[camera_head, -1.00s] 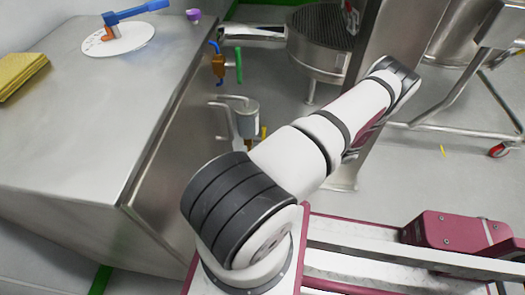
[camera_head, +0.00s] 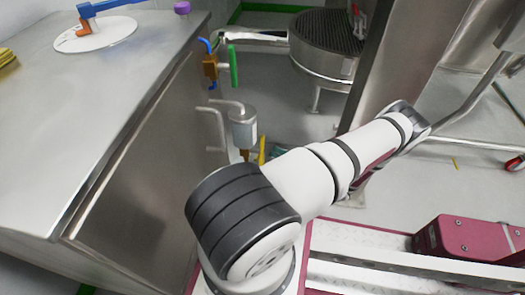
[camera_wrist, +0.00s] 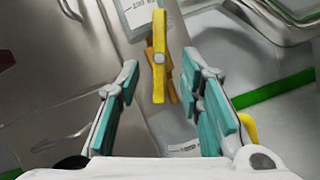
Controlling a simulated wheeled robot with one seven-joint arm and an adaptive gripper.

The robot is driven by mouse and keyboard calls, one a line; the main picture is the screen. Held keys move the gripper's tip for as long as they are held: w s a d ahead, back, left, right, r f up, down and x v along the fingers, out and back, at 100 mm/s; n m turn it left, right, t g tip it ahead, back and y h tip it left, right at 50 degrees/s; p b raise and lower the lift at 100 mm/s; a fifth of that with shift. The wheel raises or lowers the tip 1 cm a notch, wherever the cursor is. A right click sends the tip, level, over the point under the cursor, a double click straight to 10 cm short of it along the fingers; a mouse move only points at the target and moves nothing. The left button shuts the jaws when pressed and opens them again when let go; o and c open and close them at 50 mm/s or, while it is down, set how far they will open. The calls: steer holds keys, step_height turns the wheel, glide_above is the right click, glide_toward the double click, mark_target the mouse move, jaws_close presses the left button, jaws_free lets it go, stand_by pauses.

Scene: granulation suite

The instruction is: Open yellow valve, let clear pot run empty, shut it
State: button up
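The clear pot (camera_head: 243,128) hangs beside the steel cabinet, with a grey top and a pipe. Below it is the brass valve with its yellow handle (camera_head: 262,150), partly hidden by my arm. In the wrist view the yellow handle (camera_wrist: 159,58) stands lengthwise up the picture in front of the brass body, and the labelled pot (camera_wrist: 140,14) is cut off at the top. My gripper (camera_wrist: 163,72) is open, its teal fingers on either side of the handle's lower end in the picture. The liquid level is not clear.
Above the pot is a brass valve (camera_head: 210,67) with blue and green (camera_head: 234,66) handles. The steel cabinet (camera_head: 130,150) is close on the left, with a pipe-like handle (camera_head: 219,128). A round steel sieve (camera_head: 325,48) stands behind. A yellow curved piece (camera_wrist: 248,128) lies right of my fingers.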

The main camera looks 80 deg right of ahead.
mark_target(262, 151)
steer(key=b+x, duration=0.1)
steer(key=x, duration=0.5)
jaws_close()
